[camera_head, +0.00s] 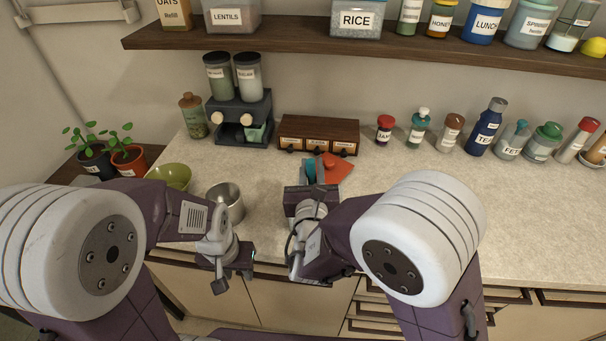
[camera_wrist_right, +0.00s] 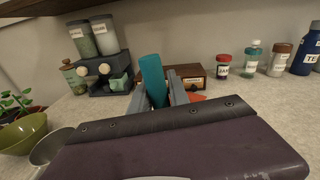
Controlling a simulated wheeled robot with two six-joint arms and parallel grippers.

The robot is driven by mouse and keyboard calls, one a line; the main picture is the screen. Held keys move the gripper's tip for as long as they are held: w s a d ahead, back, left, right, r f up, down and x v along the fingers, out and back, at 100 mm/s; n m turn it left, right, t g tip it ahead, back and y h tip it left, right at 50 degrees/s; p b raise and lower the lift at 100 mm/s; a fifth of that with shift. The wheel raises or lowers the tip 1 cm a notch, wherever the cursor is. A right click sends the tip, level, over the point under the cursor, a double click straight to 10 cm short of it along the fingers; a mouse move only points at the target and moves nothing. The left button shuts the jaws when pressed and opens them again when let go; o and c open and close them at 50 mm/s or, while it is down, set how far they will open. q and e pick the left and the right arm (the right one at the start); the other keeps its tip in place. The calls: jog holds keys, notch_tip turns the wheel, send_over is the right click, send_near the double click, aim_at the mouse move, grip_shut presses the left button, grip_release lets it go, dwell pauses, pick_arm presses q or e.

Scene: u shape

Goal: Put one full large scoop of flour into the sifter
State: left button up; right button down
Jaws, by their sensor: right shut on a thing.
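My right gripper (camera_wrist_right: 165,92) is shut on a teal strip-like thing (camera_wrist_right: 153,80), possibly a scoop handle. The teal thing also shows in the head view (camera_head: 308,173), partly hidden by the gripper. An orange-red flat thing (camera_head: 335,170) lies just right of it on the counter. A metal cup (camera_head: 226,200), which may be the sifter, stands on the counter left of my right gripper. A dark dispenser (camera_head: 240,122) holds two labelled canisters (camera_head: 234,75) at the back; which one holds flour is not readable. My left gripper (camera_head: 232,277) hangs at the counter's front edge, its fingers unclear.
An olive bowl (camera_head: 168,177) stands left of the metal cup. A wooden drawer box (camera_head: 319,134) sits behind my right gripper. Several jars and bottles line the back right. A shelf (camera_head: 330,46) runs above. The counter at right is clear.

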notch_tip(320, 180, up, 13)
jog(key=s+d+m+p, duration=0.1)
jog(key=d+p, duration=0.1)
jog(key=p, duration=0.5)
jog(key=shift+d+r+t+p, duration=0.15)
jog(key=shift+t+p, duration=0.15)
jog(key=shift+p, duration=0.05)
